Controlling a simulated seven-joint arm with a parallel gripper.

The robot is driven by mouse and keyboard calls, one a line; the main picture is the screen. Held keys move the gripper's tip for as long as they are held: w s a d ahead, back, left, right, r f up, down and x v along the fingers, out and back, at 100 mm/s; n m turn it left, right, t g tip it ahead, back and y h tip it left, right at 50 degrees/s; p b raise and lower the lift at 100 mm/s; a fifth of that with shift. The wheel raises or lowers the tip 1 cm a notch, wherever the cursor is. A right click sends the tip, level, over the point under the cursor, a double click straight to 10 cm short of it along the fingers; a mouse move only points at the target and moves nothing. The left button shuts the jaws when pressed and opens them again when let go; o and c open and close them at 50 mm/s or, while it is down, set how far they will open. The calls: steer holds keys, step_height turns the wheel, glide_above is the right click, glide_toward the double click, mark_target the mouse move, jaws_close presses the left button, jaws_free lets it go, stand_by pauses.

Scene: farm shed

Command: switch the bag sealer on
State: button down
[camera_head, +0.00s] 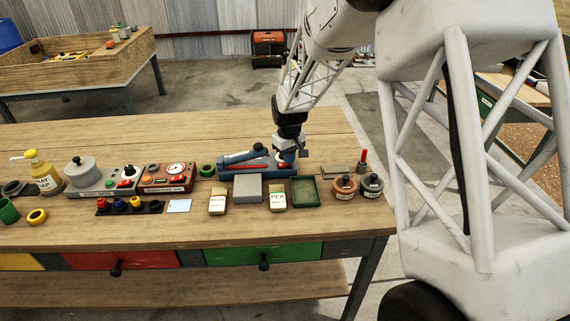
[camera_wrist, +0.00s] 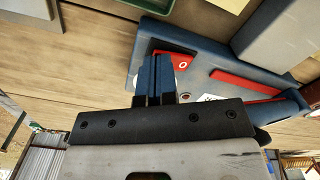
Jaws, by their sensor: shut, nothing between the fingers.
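The bag sealer (camera_head: 238,158) is a long blue machine with a red strip and a dark-knobbed lever, on the workbench. In the wrist view its blue body (camera_wrist: 225,62) lies behind and right of my fingers. A red part marked with a white "O" (camera_wrist: 182,65) shows at its end, just right of my fingertips, and is partly hidden by them. My gripper (camera_head: 287,158) is over the right end of the sealer. Its two fingers (camera_wrist: 154,60) are together and empty. I cannot tell whether they touch the sealer.
A grey block (camera_head: 248,188) and a green tray (camera_head: 304,191) stand in front of the sealer. Seed packets (camera_head: 278,199) stand nearby. A red panel with a gauge (camera_head: 167,178) is to the left. A red-tipped upright item (camera_head: 363,160) stands right. The bench behind is clear.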

steer(key=shift+f, duration=0.3)
stand_by(0.4)
steer(key=shift+r, duration=3.5)
steer(key=shift+r, duration=0.1)
steer(key=shift+s+d+r, duration=0.1)
steer(key=shift+s+r, duration=0.05)
steer(key=shift+s, duration=0.1)
steer(key=s+d+r+m+t, duration=0.1)
steer(key=s+d+r, duration=0.3)
steer(key=s, duration=0.6)
steer(key=s+d+r+m, duration=0.2)
steer(key=s+r, duration=0.4)
steer(key=s, duration=0.4)
steer(key=s+d+r+m+t, duration=0.1)
steer(key=s+d+r, duration=0.3)
steer(key=s, duration=0.6)
steer(key=s+m, duration=0.2)
steer(key=s, duration=1.1)
steer(key=shift+s+d+t, duration=0.15)
steer(key=shift+d+t, duration=0.1)
steer(key=shift+t, duration=0.05)
